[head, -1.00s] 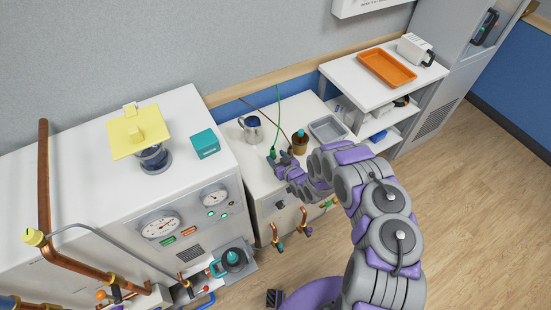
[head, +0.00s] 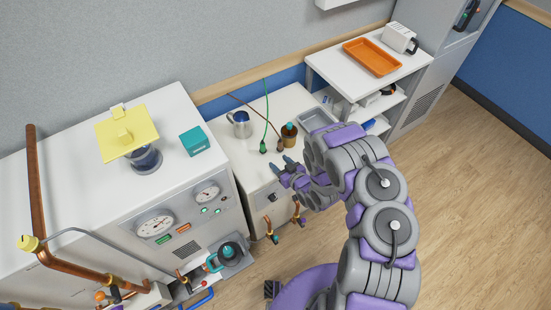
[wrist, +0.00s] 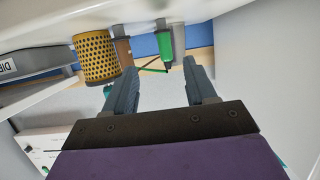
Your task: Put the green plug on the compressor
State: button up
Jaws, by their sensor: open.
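The green plug (head: 263,147) stands on the white top of the low cabinet (head: 252,178), with a green cable rising from it. It also shows in the wrist view (wrist: 165,42), beyond and between my fingertips. My gripper (head: 284,165) is open and empty, a short way to the near right of the plug and apart from it. Its two fingers (wrist: 160,72) are spread in the wrist view. A large white machine with gauges (head: 155,223) stands at the left; I cannot tell for certain that it is the compressor.
A brown plug (head: 280,146) and a yellow perforated pot (wrist: 96,58) are close to the green plug. A metal mug (head: 240,124) and a grey tray (head: 317,119) also stand on the cabinet. A teal box (head: 195,141) lies on the machine. Floor at right is clear.

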jog(key=w+d+r+m+g+h, duration=0.1)
jog(key=w+d+r+h, duration=0.15)
jog(key=d+r, duration=0.45)
jog(key=w+d+r+g+h, duration=0.1)
jog(key=d+r+h, duration=0.3)
jog(key=d, duration=0.4)
jog(key=s+d+r+m+g+h, duration=0.2)
jog(key=s+d+r, duration=0.1)
jog(key=r, duration=0.3)
jog(key=s+d+r+m+g+h, duration=0.1)
jog(key=s+d+r+h, duration=0.1)
jog(key=s+d+r, duration=0.3)
jog(key=s+a+r+m+g, duration=0.1)
jog(key=s+a+r+g, duration=0.2)
jog(key=s, duration=0.9)
jog(key=s+a+r+m+g+y, duration=0.1)
jog(key=s+a+r+g, duration=0.2)
jog(key=s+r, duration=0.6)
jog(key=s+a+r+g+y, duration=0.1)
jog(key=s+a+r, duration=0.3)
jog(key=s, duration=1.2)
notch_tip(320, 180, up, 2)
jog(key=shift+m+g, duration=0.4)
jog(key=shift+g, duration=0.5)
jog(key=shift+y, duration=0.25)
